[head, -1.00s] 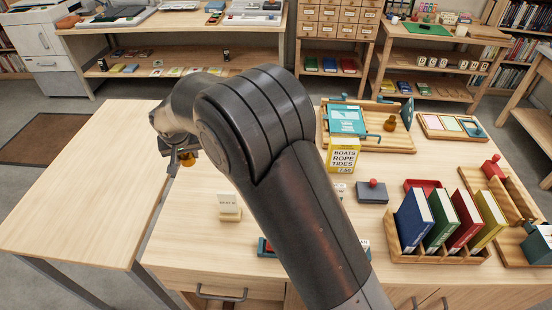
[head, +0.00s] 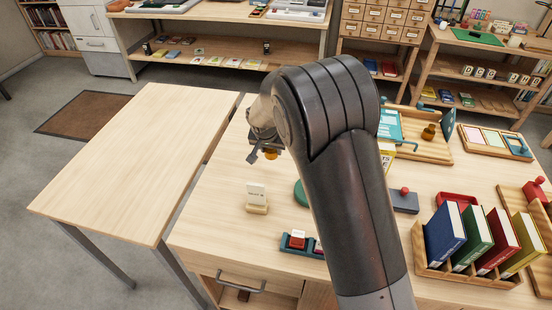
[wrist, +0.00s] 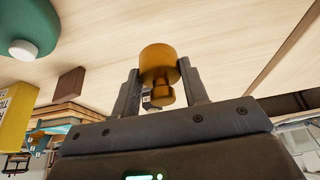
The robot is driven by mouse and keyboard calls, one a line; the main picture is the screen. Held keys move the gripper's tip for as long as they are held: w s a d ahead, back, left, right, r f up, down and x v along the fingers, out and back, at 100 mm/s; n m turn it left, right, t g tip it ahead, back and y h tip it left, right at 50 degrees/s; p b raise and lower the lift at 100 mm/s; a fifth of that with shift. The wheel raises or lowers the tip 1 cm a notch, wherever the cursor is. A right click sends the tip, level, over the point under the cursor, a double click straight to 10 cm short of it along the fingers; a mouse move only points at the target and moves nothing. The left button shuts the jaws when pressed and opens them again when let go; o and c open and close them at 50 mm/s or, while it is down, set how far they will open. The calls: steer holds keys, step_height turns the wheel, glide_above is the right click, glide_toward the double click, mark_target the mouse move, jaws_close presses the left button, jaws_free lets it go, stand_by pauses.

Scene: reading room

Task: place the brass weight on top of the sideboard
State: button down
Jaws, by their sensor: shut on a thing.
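The brass weight (head: 271,155) is held in my gripper (head: 268,147), mostly hidden behind my arm in the head view. In the wrist view the weight (wrist: 158,62) sits between the two fingers (wrist: 160,95), its narrow knob between them and its wide body beyond the tips. The gripper is shut on it. The wooden unit with a drawer and doors looks like the sideboard; its light top (head: 222,195) lies under the weight in the head view. I cannot tell the exact height of the weight above that top.
A card stand (head: 257,197), a teal tray (head: 300,245) and a green round thing (head: 300,193) stand near the gripper. A book rack (head: 470,270) stands at right. A bare table (head: 140,150) is left, across a narrow gap.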

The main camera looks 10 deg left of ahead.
mark_target(271, 159)
steer(key=shift+f, duration=2.3)
steer(key=shift+f, duration=0.1)
steer(key=c, duration=0.8)
jaws_free()
steer(key=shift+f, duration=0.1)
steer(key=shift+c, duration=0.2)
steer(key=v, duration=1.2)
